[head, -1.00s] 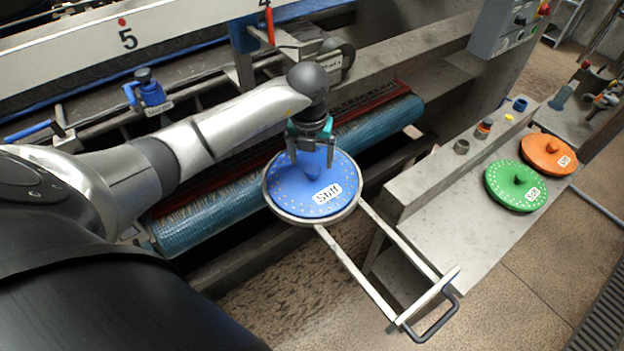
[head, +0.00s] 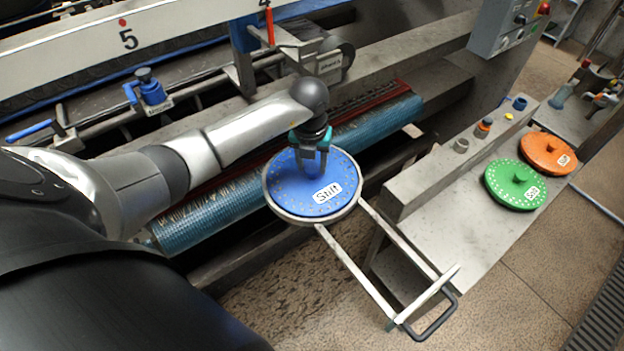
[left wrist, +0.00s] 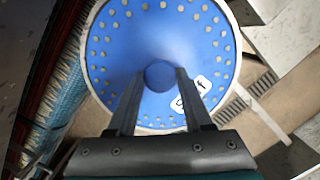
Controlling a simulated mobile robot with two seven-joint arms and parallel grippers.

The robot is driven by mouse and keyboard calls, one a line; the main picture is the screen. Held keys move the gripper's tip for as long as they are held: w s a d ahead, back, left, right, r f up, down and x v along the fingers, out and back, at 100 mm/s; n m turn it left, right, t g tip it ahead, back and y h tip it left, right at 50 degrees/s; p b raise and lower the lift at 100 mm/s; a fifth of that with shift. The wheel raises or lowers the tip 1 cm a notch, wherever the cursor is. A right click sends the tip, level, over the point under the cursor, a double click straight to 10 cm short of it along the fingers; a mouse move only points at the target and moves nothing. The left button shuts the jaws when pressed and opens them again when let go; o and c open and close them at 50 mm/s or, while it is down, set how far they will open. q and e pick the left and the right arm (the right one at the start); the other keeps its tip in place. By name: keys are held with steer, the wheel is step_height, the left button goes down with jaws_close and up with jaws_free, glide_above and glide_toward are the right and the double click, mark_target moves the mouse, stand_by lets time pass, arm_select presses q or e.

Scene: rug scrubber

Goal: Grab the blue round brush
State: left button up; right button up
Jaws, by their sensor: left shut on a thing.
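The blue round brush (head: 288,195) is a flat disc with a ring of light dots, a central knob and a label reading "Stiff". It lies on a round metal holder with a long handle frame in the head view. My left gripper (head: 313,172) is over the brush's middle, shut on its knob. In the left wrist view the blue brush (left wrist: 125,50) fills the centre, and the fingers of my left gripper (left wrist: 162,82) are on either side of the knob. My right gripper is not in view.
Green (head: 512,190) and orange (head: 545,150) round brushes lie on the grey bench (head: 450,225) at right. A blue roller (head: 215,215) runs behind the holder. The holder's handle frame (head: 355,270) reaches toward the front right over the floor.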

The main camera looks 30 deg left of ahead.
arm_select(q)
jaws_close()
stand_by(0.3)
steer(key=shift+w+r, duration=0.15)
steer(key=shift+a, duration=0.1)
